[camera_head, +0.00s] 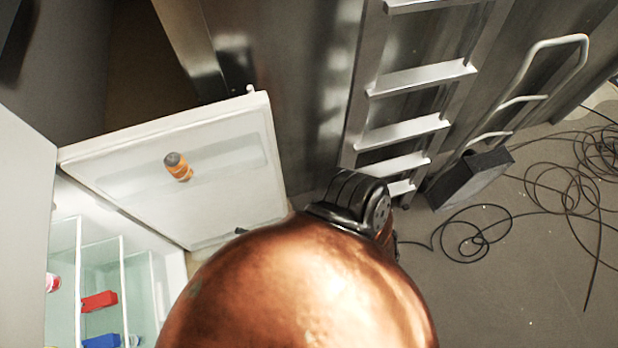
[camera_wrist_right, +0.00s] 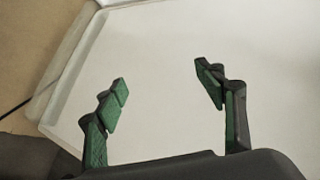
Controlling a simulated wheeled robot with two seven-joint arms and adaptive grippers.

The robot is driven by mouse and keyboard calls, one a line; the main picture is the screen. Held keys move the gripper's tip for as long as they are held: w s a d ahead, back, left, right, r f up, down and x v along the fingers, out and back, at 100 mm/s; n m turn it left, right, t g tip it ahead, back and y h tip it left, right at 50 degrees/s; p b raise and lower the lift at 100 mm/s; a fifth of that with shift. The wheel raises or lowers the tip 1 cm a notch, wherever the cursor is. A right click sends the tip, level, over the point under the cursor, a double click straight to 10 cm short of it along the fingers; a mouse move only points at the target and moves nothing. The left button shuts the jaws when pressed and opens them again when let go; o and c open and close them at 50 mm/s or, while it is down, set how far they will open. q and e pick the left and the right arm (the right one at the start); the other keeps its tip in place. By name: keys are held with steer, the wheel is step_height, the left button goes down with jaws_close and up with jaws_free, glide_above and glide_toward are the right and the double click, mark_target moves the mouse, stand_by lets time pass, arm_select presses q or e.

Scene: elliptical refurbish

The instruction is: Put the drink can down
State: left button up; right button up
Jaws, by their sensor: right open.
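My right gripper (camera_wrist_right: 165,95) is open in the right wrist view, with nothing between its green-padded fingers. A plain white surface lies beyond them. In the head view only a small dark green tip (camera_head: 240,231), seemingly of this gripper, shows near the lower edge of a white open door panel (camera_head: 225,205). A small red and white item (camera_head: 53,283), possibly a drink can, is at the left edge of the open white cabinet; I cannot tell for certain. My left gripper is not in view.
An orange bottle-like item with a dark top (camera_head: 178,166) is on the panel. Red (camera_head: 99,301) and blue (camera_head: 102,341) items are in the cabinet's compartments. A metal ladder (camera_head: 400,131), a hand truck (camera_head: 500,105) and loose black cables (camera_head: 475,236) are at the right.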

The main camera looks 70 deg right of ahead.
steer(key=s+d+f+n+g, duration=0.2)
steer(key=s+f+n+g, duration=0.2)
steer(key=s+f+n, duration=0.65)
steer(key=s+d+f+n+g, duration=0.3)
steer(key=s+f, duration=0.3)
steer(key=s, duration=0.4)
steer(key=s+d+f+n+g, duration=0.3)
steer(key=s+f, duration=0.3)
steer(key=s, duration=0.5)
steer(key=shift+s+d+n+g+h, duration=0.2)
steer(key=shift+n+g+h, duration=0.1)
steer(key=shift+n+g, duration=0.25)
steer(key=shift+f, duration=0.1)
